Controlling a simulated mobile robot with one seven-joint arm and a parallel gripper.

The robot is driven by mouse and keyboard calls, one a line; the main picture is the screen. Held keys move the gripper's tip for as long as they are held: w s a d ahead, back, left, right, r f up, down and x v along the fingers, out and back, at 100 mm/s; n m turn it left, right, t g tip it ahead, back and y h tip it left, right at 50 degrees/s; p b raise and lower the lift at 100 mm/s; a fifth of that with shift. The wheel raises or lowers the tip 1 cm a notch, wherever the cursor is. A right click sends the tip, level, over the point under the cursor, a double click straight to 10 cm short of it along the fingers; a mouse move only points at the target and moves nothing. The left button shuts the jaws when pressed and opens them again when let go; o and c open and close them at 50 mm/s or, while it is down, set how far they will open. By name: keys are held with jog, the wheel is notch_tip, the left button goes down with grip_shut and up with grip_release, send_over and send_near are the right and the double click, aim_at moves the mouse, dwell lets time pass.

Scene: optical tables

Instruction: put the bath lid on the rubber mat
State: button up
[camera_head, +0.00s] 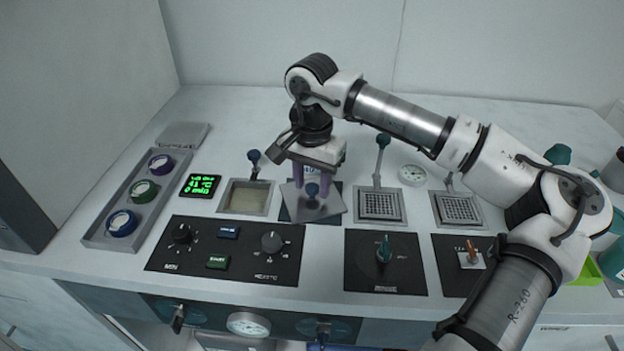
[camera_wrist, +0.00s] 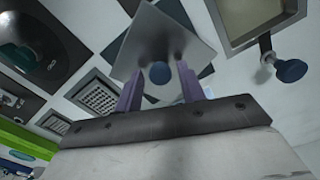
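The bath lid (camera_head: 325,208) is a grey square plate with a blue round knob. It lies over the dark blue rubber mat (camera_head: 336,190), turned relative to it, covering most of it. I cannot tell whether it rests flat on the mat. My gripper (camera_head: 312,182) is right above the lid, pointing down. In the wrist view, the two purple fingers of my gripper (camera_wrist: 160,78) stand apart on either side of the knob, with gaps beside it. The lid (camera_wrist: 150,40) fills the upper middle there, and dark mat corners (camera_wrist: 203,72) show past its edges.
The open bath (camera_head: 244,197) is left of the mat, with a blue-knobbed lever behind it. A square grate (camera_head: 380,205) and green-knobbed lever stand to the right. Control panels (camera_head: 226,250) lie in front. A tray (camera_head: 120,225) with several coloured rings is at far left.

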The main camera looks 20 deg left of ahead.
aim_at(312, 186)
jog(key=shift+o, duration=0.5)
jog(key=shift+r, duration=0.1)
jog(key=shift+r+p, duration=0.25)
jog(key=shift+p, duration=0.1)
notch_tip(312, 186, up, 12)
jog(key=b, duration=0.1)
jog(key=shift+f, duration=0.15)
